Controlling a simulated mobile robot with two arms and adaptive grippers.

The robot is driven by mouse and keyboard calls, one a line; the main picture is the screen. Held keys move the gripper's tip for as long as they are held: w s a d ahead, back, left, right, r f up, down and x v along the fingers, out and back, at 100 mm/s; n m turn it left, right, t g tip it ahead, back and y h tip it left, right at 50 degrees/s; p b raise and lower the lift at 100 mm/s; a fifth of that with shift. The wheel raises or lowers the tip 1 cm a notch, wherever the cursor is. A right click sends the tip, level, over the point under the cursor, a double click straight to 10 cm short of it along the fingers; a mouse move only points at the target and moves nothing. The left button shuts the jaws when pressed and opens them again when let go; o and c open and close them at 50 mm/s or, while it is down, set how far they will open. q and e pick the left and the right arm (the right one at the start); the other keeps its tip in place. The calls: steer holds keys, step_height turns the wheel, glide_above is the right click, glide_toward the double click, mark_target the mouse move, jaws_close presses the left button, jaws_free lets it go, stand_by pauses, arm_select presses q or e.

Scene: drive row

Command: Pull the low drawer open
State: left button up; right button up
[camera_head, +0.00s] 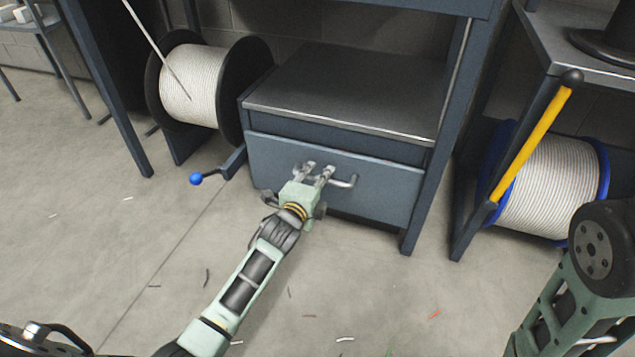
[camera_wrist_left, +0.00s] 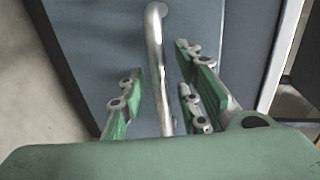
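The low drawer (camera_head: 372,196) is a blue-grey front under a metal-topped cabinet, and it looks closed. Its metal bar handle (camera_head: 345,182) runs across the front. My left gripper (camera_head: 318,170) is at the drawer front, over the left part of the handle. In the left wrist view the handle (camera_wrist_left: 155,70) passes between the open fingers (camera_wrist_left: 165,92), with gaps showing on both sides. The drawer front (camera_wrist_left: 100,45) fills the background there. My right arm shows at the right edge of the head view; its gripper is out of frame.
A lever with a blue knob (camera_head: 196,179) sticks out left of the drawer. A cable spool (camera_head: 190,90) stands behind it. A yellow lever (camera_head: 535,135) and a blue-rimmed spool (camera_head: 555,185) stand right. The floor (camera_head: 330,290) before the drawer holds only small scraps.

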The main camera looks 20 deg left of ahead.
arm_select(q)
jaws_close()
stand_by(0.3)
stand_by(0.4)
